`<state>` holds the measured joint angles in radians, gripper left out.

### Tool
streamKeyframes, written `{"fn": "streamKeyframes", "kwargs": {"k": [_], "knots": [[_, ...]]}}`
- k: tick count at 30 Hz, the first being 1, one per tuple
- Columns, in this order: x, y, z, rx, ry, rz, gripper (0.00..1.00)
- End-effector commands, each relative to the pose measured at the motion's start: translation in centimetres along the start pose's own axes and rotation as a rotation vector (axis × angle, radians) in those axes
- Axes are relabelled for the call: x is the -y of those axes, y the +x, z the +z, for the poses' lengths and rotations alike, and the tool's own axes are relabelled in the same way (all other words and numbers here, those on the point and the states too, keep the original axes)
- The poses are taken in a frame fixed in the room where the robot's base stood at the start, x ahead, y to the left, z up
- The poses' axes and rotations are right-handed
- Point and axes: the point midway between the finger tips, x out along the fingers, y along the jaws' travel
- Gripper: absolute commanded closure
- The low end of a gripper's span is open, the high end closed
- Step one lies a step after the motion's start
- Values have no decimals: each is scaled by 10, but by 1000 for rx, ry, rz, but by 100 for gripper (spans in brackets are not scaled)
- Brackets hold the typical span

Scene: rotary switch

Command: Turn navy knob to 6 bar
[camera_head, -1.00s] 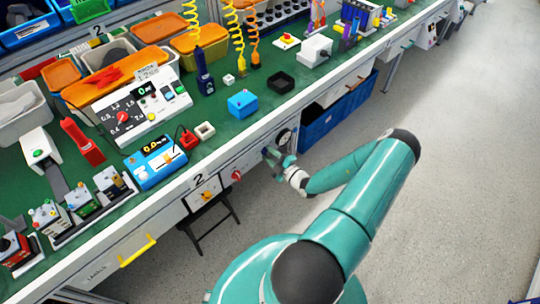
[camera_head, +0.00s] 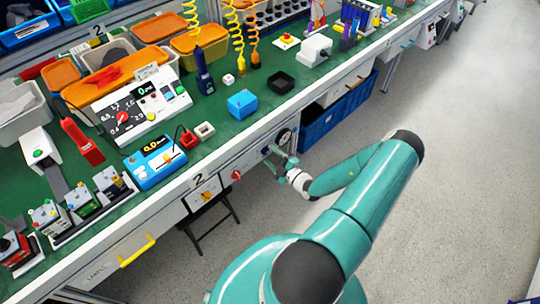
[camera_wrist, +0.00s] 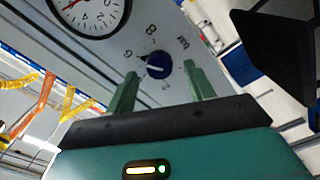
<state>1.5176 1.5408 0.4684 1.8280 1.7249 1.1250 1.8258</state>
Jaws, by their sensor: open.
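The navy knob (camera_wrist: 160,63) shows in the wrist view on a grey panel, with a short pale line on its face. The printed numbers 8, 6 and 2 are legible around it, and the scale looks rotated in this view. I cannot tell for sure which mark the line points at. My gripper (camera_wrist: 160,74) is open, its two green fingers on either side of the knob in the picture. I see no clear contact. In the head view my gripper (camera_head: 280,160) is at the bench's front panel, and the knob is too small to make out.
A round dial gauge (camera_wrist: 92,12) is beside the knob; it also shows in the head view (camera_head: 284,136). A red knob (camera_head: 236,175) is on the same front panel to the left. A blue crate (camera_head: 320,124) stands under the bench. The floor to the right is clear.

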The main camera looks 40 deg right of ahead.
Motion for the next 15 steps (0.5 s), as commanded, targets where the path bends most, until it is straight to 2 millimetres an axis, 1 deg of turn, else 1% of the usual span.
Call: {"fn": "streamKeyframes", "kwargs": {"k": [9,12,15], "knots": [[0,-68,0,4,1,0,47],[0,-89,1,3,0,0,47],[0,-106,0,3,1,0,47]]}}
